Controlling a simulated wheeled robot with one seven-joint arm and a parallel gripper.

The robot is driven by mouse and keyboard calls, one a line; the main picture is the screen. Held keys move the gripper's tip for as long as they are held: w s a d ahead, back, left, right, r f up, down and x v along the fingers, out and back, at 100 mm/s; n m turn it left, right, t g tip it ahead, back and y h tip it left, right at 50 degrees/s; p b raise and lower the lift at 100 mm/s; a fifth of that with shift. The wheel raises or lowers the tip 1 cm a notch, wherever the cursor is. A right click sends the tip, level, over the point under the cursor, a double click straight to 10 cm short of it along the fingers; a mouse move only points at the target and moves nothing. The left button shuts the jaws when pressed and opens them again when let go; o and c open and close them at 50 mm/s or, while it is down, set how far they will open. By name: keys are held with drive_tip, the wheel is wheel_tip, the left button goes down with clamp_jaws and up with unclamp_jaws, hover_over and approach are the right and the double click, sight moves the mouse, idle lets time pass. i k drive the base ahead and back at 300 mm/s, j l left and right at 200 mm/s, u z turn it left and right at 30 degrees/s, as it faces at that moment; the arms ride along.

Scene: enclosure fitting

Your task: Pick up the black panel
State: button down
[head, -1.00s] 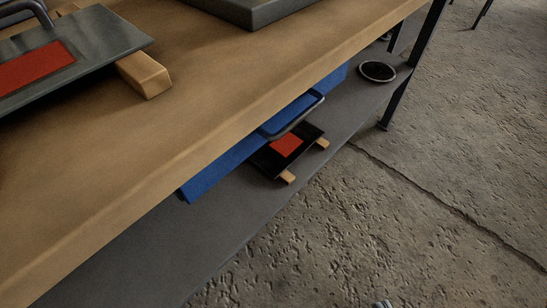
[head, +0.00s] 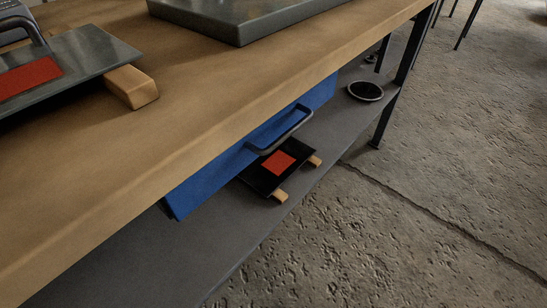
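A black panel (head: 264,180) with a red patch (head: 279,163) lies on the lower shelf, below the tabletop. It rests on wooden blocks (head: 280,196), whose ends stick out on its right side. The dark handle of the blue drawer front hangs over it in the view and hides part of its far side. A second panel, dark grey (head: 98,51) with a red patch and a grey handle, lies on the tabletop at the upper left, propped on a wooden block (head: 131,88). My gripper is not in view.
The wooden tabletop (head: 200,115) overhangs the grey lower shelf (head: 150,245). A blue drawer front (head: 205,180) with a dark handle (head: 281,131) is under it. A round black dish (head: 366,91) sits farther along the shelf, near a table leg (head: 389,115).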

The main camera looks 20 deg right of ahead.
sight(265, 174)
drive_tip(key=i+j, duration=0.2)
drive_tip(key=i+j+z, duration=0.1)
drive_tip(key=j, duration=0.3)
drive_tip(key=i+j, duration=0.25)
drive_tip(key=i+j+z, duration=0.1)
drive_tip(key=j, duration=0.35)
drive_tip(key=i+l, duration=0.05)
drive_tip(key=i, duration=0.05)
